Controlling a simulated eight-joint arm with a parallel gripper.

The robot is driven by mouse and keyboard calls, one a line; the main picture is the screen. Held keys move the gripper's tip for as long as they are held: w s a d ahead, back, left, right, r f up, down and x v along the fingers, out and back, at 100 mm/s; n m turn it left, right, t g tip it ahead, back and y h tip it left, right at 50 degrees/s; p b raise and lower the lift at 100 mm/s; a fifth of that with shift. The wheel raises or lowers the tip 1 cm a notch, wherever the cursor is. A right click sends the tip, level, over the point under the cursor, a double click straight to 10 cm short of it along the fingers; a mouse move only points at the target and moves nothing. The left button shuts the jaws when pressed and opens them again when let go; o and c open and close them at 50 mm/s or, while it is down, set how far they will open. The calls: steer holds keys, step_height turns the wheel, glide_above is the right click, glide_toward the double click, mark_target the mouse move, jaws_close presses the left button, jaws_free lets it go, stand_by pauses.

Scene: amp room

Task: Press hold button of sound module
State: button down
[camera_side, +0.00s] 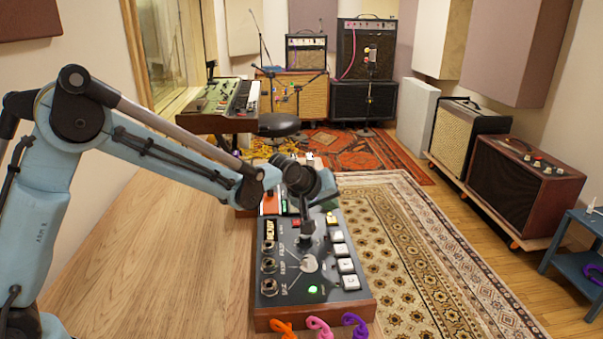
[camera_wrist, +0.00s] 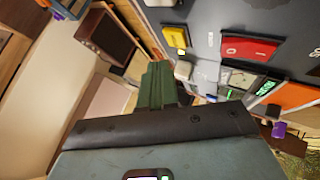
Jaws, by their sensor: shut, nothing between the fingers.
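The sound module (camera_side: 292,268) is a dark panel in a wooden case near the table's right edge in the side view. It has a column of white buttons (camera_side: 346,266) on its right, a yellow button (camera_side: 331,219), a red button (camera_side: 296,222) and a lit green light (camera_side: 313,289). My gripper (camera_side: 306,232) is over the panel's upper middle, shut and empty. In the wrist view my green fingers (camera_wrist: 158,72) are together near the panel (camera_wrist: 208,15), below the yellow button (camera_wrist: 175,37) and left of the red button (camera_wrist: 250,48). The hold label is unreadable; contact cannot be told.
Another module with an orange part (camera_side: 270,202) stands directly behind. Orange, pink (camera_side: 319,325) and purple cables leave the module's front. The wooden table (camera_side: 165,250) is clear to the left. A patterned rug (camera_side: 425,260) covers the floor to the right, with amplifiers (camera_side: 525,190) beyond.

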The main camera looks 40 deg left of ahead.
steer(key=shift+r, duration=2.3)
steer(key=m+g, duration=0.1)
steer(key=m, duration=0.3)
glide_toward(328, 221)
steer(key=s+a+r, duration=0.3)
steer(key=s+r, duration=0.4)
steer(key=s, duration=0.1)
steer(key=s+a+f+m, duration=0.1)
steer(key=s+m, duration=0.1)
steer(key=s, duration=0.4)
steer(key=s+a+f+m+g, duration=0.1)
steer(key=s+f+m, duration=0.1)
steer(key=s, duration=0.5)
steer(key=shift+s+f, duration=0.2)
steer(key=shift+s, duration=0.05)
steer(key=shift+w+a+r, duration=0.1)
